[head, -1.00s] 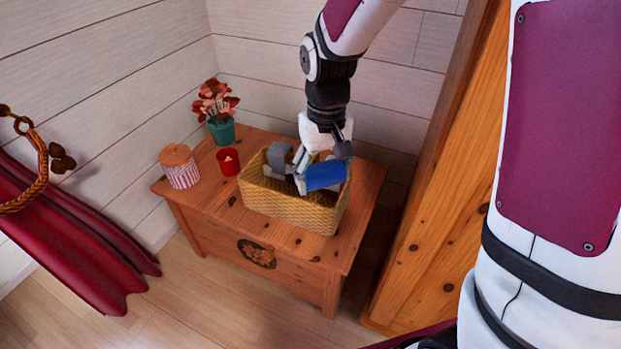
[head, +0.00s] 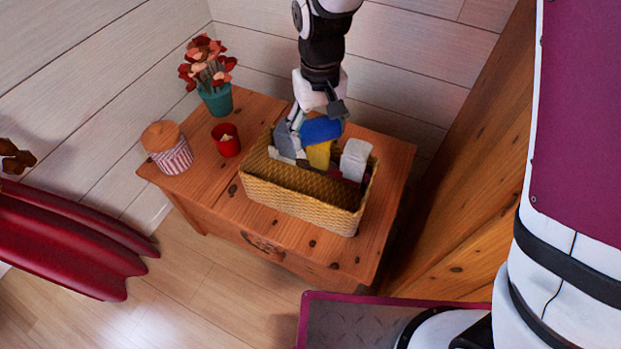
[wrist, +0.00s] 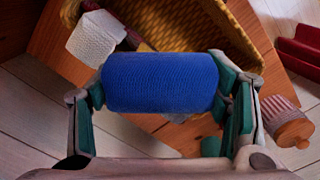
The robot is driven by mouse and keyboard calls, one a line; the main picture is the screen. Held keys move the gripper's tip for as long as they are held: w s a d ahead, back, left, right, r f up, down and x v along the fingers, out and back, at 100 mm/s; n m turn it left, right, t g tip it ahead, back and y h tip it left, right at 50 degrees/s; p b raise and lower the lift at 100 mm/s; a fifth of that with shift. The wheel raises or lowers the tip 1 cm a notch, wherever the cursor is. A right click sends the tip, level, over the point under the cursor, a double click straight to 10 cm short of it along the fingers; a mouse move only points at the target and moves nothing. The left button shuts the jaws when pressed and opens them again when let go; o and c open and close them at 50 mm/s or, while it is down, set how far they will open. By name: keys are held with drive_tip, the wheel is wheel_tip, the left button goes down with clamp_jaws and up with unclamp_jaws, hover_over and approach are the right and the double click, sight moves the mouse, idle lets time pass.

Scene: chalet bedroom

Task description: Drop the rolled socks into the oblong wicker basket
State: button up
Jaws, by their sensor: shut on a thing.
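The rolled socks are a blue roll (head: 320,130), gripped crosswise between my fingers in the wrist view (wrist: 162,82). My gripper (head: 314,128) is shut on the roll. In the head view it hangs over the back part of the oblong wicker basket (head: 300,205). In the wrist view the basket (wrist: 190,22) lies beyond the roll, and the roll hides part of its near side. The exact height of the roll above the rim is hard to tell. A white textured thing (head: 355,158) and a yellow thing (head: 319,155) show at the basket.
The basket stands on a wooden chest (head: 225,205). To its left are a red cup (head: 226,140), a striped jar with a brown lid (head: 167,150) and a potted flower (head: 215,100). Plank walls stand behind, and a wooden panel (head: 470,180) is at the right.

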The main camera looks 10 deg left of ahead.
drive_tip(key=shift+a+f+b, duration=0.1)
drive_tip(key=shift+f+b, duration=1.4)
drive_tip(key=shift+f, duration=0.65)
drive_tip(key=o, duration=1.2)
drive_tip(key=shift+r, duration=0.1)
wheel_tip(320, 180, up, 12)
drive_tip(key=shift+f, duration=0.1)
drive_tip(key=shift+s, duration=0.15)
